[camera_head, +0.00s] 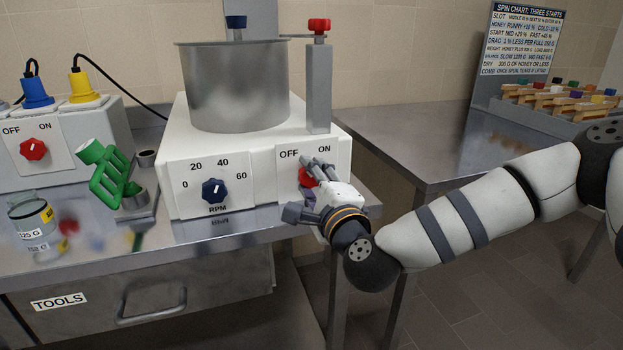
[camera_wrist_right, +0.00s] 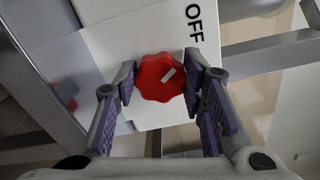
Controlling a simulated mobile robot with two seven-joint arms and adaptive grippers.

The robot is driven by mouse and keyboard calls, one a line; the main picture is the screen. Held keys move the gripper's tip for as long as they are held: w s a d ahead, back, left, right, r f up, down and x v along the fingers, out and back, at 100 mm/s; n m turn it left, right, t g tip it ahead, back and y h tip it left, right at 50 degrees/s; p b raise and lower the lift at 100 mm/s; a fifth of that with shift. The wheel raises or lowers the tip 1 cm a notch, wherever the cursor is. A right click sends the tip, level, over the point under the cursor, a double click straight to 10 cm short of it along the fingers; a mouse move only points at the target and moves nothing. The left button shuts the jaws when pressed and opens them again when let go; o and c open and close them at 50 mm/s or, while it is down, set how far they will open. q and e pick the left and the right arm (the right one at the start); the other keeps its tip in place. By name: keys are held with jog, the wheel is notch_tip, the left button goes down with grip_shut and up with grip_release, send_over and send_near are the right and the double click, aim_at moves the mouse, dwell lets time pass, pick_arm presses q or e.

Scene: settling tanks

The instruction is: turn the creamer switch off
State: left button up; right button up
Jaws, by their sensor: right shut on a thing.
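A white machine with a steel drum (camera_head: 238,90) stands on the bench. Its front has an OFF/ON switch with a red knob (camera_head: 306,178) and a blue RPM dial (camera_head: 214,192). My right gripper (camera_head: 316,176) is at this red knob and partly hides it. In the right wrist view the fingers of my right gripper (camera_wrist_right: 158,82) are closed on either side of the red knob (camera_wrist_right: 157,76). The knob's white mark slants toward the OFF label (camera_wrist_right: 195,24). The ON label is out of that view. My left gripper is not in view.
A second box (camera_head: 90,135) with its own red OFF/ON knob (camera_head: 33,150) stands at the left. A rack of coloured-topped pieces (camera_head: 560,100) sits on the right table (camera_head: 420,150).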

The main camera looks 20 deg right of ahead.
jog(key=o, duration=1.1)
jog(key=shift+d, duration=0.1)
jog(key=shift+o, duration=0.2)
jog(key=shift+s, duration=0.1)
jog(key=s, duration=1.1)
jog(key=shift+s+d, duration=0.15)
jog(key=shift+s, duration=0.25)
